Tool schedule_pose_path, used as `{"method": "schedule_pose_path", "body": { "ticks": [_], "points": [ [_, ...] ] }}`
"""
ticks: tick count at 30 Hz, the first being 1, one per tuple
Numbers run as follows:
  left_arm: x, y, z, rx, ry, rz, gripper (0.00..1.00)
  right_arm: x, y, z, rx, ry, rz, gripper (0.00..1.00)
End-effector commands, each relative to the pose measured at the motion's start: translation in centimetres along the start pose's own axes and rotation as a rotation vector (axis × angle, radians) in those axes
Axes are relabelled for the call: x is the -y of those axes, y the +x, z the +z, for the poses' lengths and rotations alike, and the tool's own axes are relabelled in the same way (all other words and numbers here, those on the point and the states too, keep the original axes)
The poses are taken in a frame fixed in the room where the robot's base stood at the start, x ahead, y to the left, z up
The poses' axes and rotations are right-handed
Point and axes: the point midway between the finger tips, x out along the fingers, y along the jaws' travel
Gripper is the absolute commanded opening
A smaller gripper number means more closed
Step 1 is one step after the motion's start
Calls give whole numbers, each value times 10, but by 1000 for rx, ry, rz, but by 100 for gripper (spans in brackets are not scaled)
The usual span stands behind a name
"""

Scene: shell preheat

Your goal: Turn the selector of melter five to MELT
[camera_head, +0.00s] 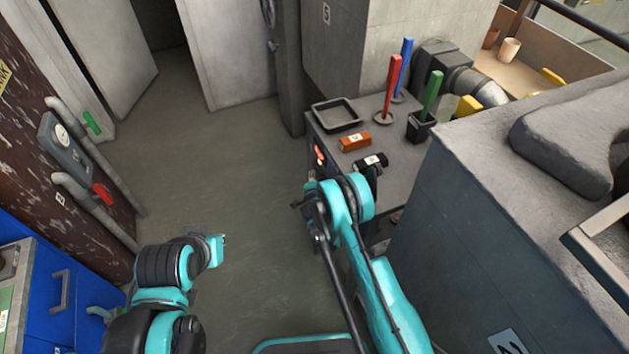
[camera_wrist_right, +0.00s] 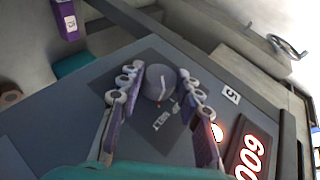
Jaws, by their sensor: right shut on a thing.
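The selector (camera_wrist_right: 158,88) is a round grey knob with a pale line on its face, on a dark panel in the right wrist view. The word MELT (camera_wrist_right: 162,121) is printed beside it; another small mark close by is too small to read. My right gripper (camera_wrist_right: 161,77) has one finger on each side of the knob and is shut on it. A tag with a 5 (camera_wrist_right: 231,95) is on the same panel. In the head view my right arm hides the knob. My left gripper (camera_head: 215,249) is over the floor at lower left, its fingers unclear.
A red-lit display (camera_wrist_right: 248,158) and a glowing lamp (camera_wrist_right: 217,131) are beside the selector. The bench (camera_head: 398,180) carries a black tray (camera_head: 338,115), an orange block (camera_head: 355,141) and coloured upright handles. A grey block (camera_head: 480,190) stands close right of my right arm.

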Motion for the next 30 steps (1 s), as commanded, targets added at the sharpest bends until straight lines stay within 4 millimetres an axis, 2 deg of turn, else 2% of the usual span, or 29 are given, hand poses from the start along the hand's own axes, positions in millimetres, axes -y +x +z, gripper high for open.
{"method": "schedule_pose_path", "body": {
  "ticks": [9,10,12,23,26,30],
  "points": [
    [0,0,0,0,0,0,0,0,0,-1,-1,0,-2,5],
    [0,0,0,0,0,0,0,0,0,-1,-1,0,-2,39],
    [0,0,0,0,0,0,0,0,0,-1,-1,0,-1,55],
    [0,0,0,0,0,0,0,4,-2,-1,0,0,-1,55],
    [0,0,0,0,0,0,0,13,-7,-4,0,0,-1,55],
    [0,0,0,0,0,0,0,36,-20,-11,0,0,-3,55]
  ]
}}
